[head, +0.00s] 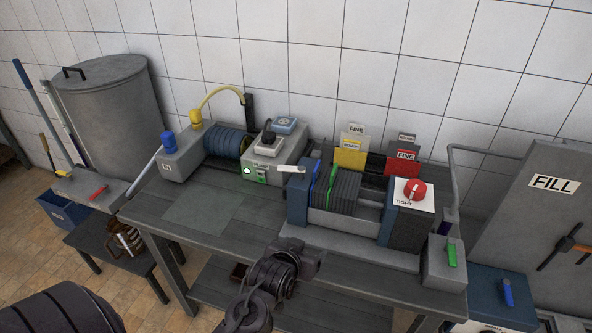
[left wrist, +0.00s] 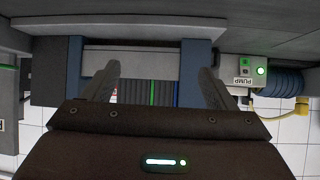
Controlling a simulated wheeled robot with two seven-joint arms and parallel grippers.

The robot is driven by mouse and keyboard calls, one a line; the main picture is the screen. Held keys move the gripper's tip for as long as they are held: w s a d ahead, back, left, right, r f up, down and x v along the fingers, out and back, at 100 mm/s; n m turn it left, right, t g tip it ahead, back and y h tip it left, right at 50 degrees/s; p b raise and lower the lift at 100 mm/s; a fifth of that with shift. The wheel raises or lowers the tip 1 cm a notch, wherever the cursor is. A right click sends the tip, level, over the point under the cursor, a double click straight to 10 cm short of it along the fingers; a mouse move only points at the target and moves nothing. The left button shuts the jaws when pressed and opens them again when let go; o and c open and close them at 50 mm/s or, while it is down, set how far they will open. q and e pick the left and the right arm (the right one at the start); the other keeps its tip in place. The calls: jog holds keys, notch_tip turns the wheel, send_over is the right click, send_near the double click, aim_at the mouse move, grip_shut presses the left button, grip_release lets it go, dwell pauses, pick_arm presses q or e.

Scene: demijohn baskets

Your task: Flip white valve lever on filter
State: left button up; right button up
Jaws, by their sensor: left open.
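The filter (head: 343,190) has a blue end block, a stack of grey plates, and one green and one blue plate edge. In the left wrist view the filter plates (left wrist: 152,93) show upside down between my fingers; I cannot make out the lever there. My left gripper (head: 312,256) is in front of the filter, apart from it and the lever. Its fingers (left wrist: 158,85) are open and empty. My right gripper is not in view.
The bench top (head: 185,215) is clear at left. A red knob (head: 415,190) marked TIGHT tops the filter's right block. A box with a green lever (head: 451,256) stands at the bench's right end.

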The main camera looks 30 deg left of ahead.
aim_at(290, 171)
pick_arm(q)
jog(key=w+a+r+n+t+y, duration=0.1)
jog(key=w+a+r+t+y, duration=0.1)
jog(key=w+a+r, duration=0.1)
jog(key=w+a+r+n+t+y+p, duration=0.1)
jog(key=w+a+r+t+y, duration=0.1)
jog(key=w+a, duration=0.3)
jog(key=w+a+r+n+t+y+p, duration=0.1)
jog(key=w+a+r, duration=0.2)
jog(key=w+r, duration=0.1)
jog(key=shift+w+a+t+y, duration=0.2)
jog(key=shift+w, duration=0.25)
jog(key=shift+w+a+t+y, duration=0.2)
jog(key=shift+w, duration=0.25)
jog(key=c, duration=0.7)
jog(key=shift+w+a+m+t+h, duration=0.15)
jog(key=shift+m+t+h, duration=0.25)
jog(key=shift+h, duration=0.5)
jog(key=shift+w+a+m+t+h, duration=0.1)
jog(key=shift+m+t+h, duration=0.1)
jog(key=shift+m+h, duration=0.55)
